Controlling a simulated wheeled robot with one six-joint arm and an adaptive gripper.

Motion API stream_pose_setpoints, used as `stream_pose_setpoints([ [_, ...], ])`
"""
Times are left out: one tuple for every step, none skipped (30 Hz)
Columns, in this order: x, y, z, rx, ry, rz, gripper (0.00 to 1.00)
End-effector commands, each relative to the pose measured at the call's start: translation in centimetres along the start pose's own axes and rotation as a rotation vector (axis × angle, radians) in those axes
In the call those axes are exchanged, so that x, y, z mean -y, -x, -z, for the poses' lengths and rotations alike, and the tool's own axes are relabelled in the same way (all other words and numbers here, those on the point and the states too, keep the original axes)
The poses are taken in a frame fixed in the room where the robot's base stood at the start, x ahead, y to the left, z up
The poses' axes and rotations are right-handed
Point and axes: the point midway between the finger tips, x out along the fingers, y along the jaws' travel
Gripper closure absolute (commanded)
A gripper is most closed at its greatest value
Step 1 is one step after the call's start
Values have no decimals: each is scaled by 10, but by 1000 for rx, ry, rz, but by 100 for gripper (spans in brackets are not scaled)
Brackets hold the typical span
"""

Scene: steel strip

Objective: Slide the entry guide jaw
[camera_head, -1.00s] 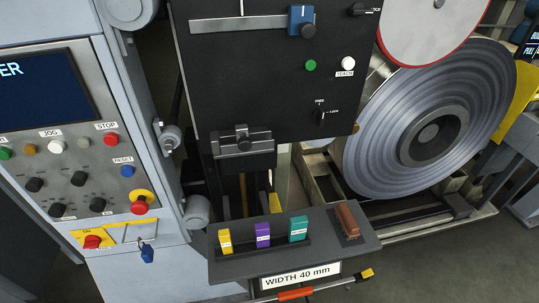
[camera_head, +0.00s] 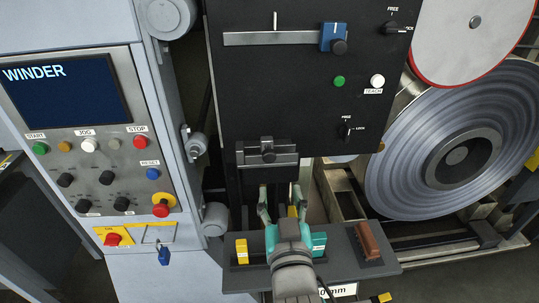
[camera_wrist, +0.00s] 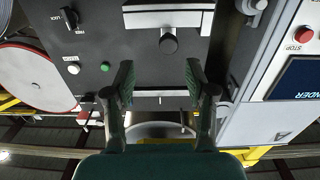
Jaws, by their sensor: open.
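A grey metal block with a dark knob (camera_head: 268,153) sits on a short rail at the lower edge of the black panel (camera_head: 300,110). In the wrist view, which is upside down, this block with its knob (camera_wrist: 168,42) is ahead of the fingertips. Higher on the panel, a blue slider (camera_head: 331,33) with a black knob stands at the right end of a horizontal slot. I cannot tell which of these is the entry guide jaw. My gripper (camera_head: 281,190) is open and empty, pointing up below the grey block. Its spread fingers also show in the wrist view (camera_wrist: 160,78).
A lower FREE/LOCK knob (camera_head: 347,130) and green (camera_head: 339,81) and white (camera_head: 377,81) buttons are on the panel. A shelf (camera_head: 335,251) with yellow, teal and brown blocks lies under my gripper. The WINDER console (camera_head: 75,120) stands left, a steel coil (camera_head: 450,150) right.

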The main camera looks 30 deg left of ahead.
Motion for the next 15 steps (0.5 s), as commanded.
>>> stream_pose_setpoints([
  [6, -3, 8, -6, -2, 7, 45],
  [8, -4, 11, -7, -3, 10, 45],
  [10, -5, 14, -7, -4, 12, 45],
  [11, -6, 15, -7, -5, 13, 45],
  [12, -7, 16, -8, -5, 13, 45],
  [12, -9, 17, -7, -5, 14, 45],
  [12, -10, 17, -7, -5, 14, 45],
  [12, -13, 17, -7, -5, 14, 45],
  [12, -17, 17, -6, -5, 14, 45],
  [12, -20, 17, -7, -5, 13, 45],
  [12, -24, 18, -8, -5, 13, 45],
  [12, -31, 17, -8, -5, 13, 45],
  [12, -36, 17, -7, -5, 13, 45],
  [12, -41, 17, -7, -5, 13, 45],
  [12, -48, 18, -7, -5, 13, 45],
])
